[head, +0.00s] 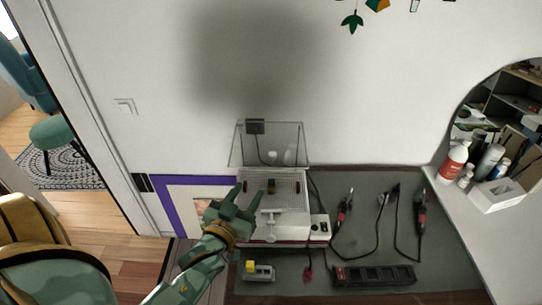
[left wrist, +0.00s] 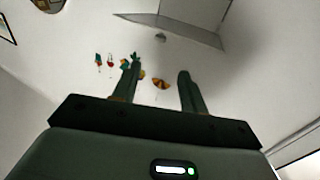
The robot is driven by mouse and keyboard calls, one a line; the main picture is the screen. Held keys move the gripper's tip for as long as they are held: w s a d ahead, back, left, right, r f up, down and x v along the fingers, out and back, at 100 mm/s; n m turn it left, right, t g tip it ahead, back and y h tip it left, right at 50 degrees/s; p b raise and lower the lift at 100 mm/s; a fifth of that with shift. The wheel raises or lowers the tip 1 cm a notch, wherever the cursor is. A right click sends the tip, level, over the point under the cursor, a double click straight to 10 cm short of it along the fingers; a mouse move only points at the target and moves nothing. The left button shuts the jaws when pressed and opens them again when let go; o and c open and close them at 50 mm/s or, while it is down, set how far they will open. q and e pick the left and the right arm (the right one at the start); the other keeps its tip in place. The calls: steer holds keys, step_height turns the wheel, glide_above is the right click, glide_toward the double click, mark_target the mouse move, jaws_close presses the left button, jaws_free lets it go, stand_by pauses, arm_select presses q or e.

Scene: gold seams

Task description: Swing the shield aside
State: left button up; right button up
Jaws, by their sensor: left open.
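The shield (head: 292,140) is a clear, dark-edged panel standing upright at the back of a white machine (head: 290,202), against the wall. A dark box shows at its upper left. My left gripper (head: 247,194) is in front of the machine's left part, below the shield in the picture and apart from it. Its two fingers are spread with nothing between them, as the left wrist view (left wrist: 158,72) also shows. A pale angular panel (left wrist: 200,22) is at the top of that view; I cannot tell if it is the shield. My right gripper is out of view.
On the grey mat (head: 312,262) are a grey and yellow block (head: 260,271), a black power strip (head: 372,275) and corded tools (head: 344,212) with red parts. Bottles (head: 453,160) stand on a white shelf at the right.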

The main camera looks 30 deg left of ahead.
arm_select(q)
glide_toward(271, 157)
steer(key=w, duration=0.2)
steer(key=w+a, duration=0.1)
steer(key=w, duration=0.4)
steer(key=shift+w+a, duration=0.2)
steer(key=shift+w, duration=0.7)
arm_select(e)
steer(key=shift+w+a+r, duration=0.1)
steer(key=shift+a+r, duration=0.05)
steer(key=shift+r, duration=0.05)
arm_select(q)
steer(key=shift+c, duration=0.2)
steer(key=shift+s, duration=0.1)
jaws_close()
